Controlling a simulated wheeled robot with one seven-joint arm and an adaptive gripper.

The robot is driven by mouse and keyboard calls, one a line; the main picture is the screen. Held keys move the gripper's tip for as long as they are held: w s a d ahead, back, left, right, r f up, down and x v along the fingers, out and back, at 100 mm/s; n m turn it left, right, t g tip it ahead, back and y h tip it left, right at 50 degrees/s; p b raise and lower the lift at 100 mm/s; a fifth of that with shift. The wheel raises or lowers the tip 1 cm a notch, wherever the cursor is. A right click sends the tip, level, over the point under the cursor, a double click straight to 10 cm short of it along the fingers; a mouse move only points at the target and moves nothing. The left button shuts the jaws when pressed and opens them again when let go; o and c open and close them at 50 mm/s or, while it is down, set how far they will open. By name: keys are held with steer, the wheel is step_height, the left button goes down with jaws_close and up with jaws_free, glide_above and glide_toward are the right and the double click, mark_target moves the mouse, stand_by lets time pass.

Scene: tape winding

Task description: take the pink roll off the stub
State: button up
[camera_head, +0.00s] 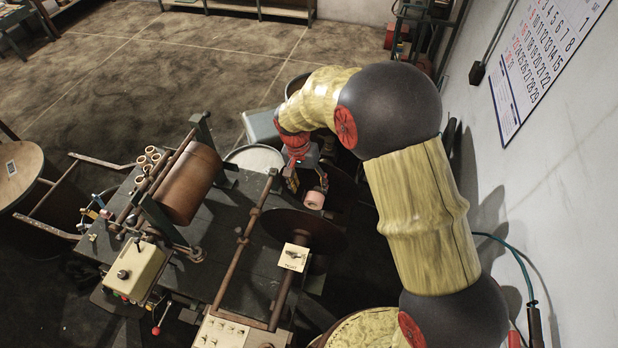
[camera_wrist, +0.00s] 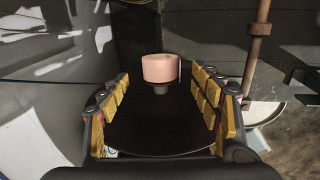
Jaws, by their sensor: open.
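The pink roll (camera_wrist: 160,68) sits on the end of the stub (camera_wrist: 160,89), in front of a large dark disc (camera_wrist: 150,130). In the wrist view it stands between the tips of my gripper (camera_wrist: 160,92), near their far ends, with clear gaps on both sides. The yellow-padded fingers are open and hold nothing. In the head view the pink roll (camera_head: 314,200) shows beside my gripper (camera_head: 307,184), which is partly hidden by its own links. The stub is mostly hidden there by the roll.
The winding machine with a brown drum (camera_head: 190,183) stands to the left on a dark table (camera_head: 222,240). A rusty upright rod (camera_wrist: 256,45) is right of the roll in the wrist view. A wall with a calendar (camera_head: 540,65) is close on the right.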

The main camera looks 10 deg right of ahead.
steer(key=shift+s+d+f, duration=0.1)
steer(key=shift+d+f, duration=0.1)
steer(key=shift+f, duration=1.05)
steer(key=shift+s+d+f, duration=0.1)
steer(key=shift+d+f, duration=0.05)
steer(key=shift+f, duration=1.15)
steer(key=shift+s+d+f, duration=0.1)
steer(key=shift+d+f, duration=0.1)
steer(key=shift+f, duration=1.05)
steer(key=c, duration=0.3)
steer(key=c, duration=1)
steer(key=shift+o, duration=0.2)
steer(key=shift+s+a, duration=0.25)
steer(key=shift+s, duration=0.4)
steer(key=shift+s+a, duration=0.3)
steer(key=shift+s, duration=0.3)
steer(key=shift+s+a, duration=0.25)
steer(key=shift+s, duration=0.4)
steer(key=shift+r, duration=0.15)
step_height(320, 180, up, 19)
steer(key=p, duration=1)
glide_above(312, 198)
steer(key=s+a, duration=0.3)
steer(key=shift+s+f, duration=0.1)
steer(key=shift+f, duration=0.1)
